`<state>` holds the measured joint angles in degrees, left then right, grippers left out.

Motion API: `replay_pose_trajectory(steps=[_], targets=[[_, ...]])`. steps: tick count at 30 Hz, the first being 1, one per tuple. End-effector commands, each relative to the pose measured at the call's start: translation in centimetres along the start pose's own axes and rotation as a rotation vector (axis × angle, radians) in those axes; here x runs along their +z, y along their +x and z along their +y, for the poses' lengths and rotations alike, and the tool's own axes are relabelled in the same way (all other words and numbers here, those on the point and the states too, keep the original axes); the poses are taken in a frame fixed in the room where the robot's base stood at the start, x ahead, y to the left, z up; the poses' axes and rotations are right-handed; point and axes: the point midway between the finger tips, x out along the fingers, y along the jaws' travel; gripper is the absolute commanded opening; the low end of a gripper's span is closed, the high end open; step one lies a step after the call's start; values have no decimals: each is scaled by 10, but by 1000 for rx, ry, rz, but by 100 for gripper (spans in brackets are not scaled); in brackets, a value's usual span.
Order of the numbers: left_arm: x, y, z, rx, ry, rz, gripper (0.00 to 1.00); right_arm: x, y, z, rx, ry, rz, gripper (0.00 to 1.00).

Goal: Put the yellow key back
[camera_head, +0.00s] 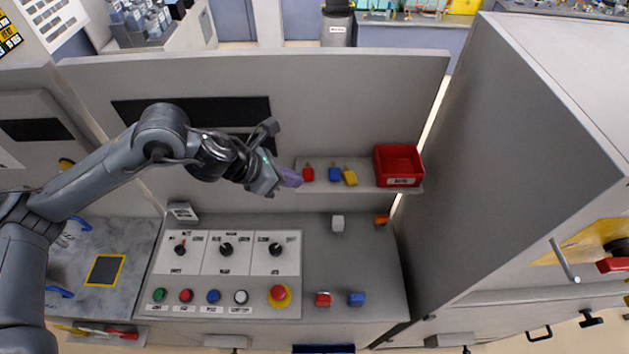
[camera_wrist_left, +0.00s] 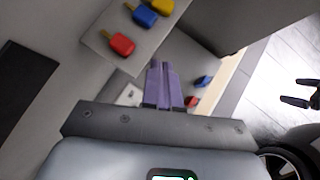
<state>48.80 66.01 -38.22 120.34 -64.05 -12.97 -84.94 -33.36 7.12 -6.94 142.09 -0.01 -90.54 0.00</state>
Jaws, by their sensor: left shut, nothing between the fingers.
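The yellow key (camera_head: 350,178) rests on the small back-wall shelf (camera_head: 365,187), at the right end of a row with a blue key (camera_head: 334,174) and a red key (camera_head: 308,174). In the left wrist view the yellow key (camera_wrist_left: 163,6) shows at the top edge, with the blue key (camera_wrist_left: 144,16) and the red key (camera_wrist_left: 121,44) below it. My left gripper (camera_head: 292,178) has purple fingers, shut and empty, just left of the shelf and the red key. Its fingertips (camera_wrist_left: 161,68) also show in the left wrist view. My right gripper is not seen.
A red bin (camera_head: 399,163) stands at the shelf's right end. Below is a panel with knobs (camera_head: 226,249) and several buttons (camera_head: 213,296). Red (camera_head: 323,299) and blue (camera_head: 356,298) blocks sit on the console's right part. A tall grey cabinet (camera_head: 510,170) bounds the right side.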

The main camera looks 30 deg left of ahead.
Motion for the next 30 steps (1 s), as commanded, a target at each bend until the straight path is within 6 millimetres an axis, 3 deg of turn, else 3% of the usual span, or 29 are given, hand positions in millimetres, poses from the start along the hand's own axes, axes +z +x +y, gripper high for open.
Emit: replay_pose_trajectory(steps=[8, 21, 30], targets=[[4, 27, -5, -6, 34, -5, 0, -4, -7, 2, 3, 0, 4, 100], [8, 103, -5, -4, 32, -6, 0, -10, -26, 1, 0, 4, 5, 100], [30, 124, -5, -2, 33, -6, 0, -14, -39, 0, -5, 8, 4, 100]])
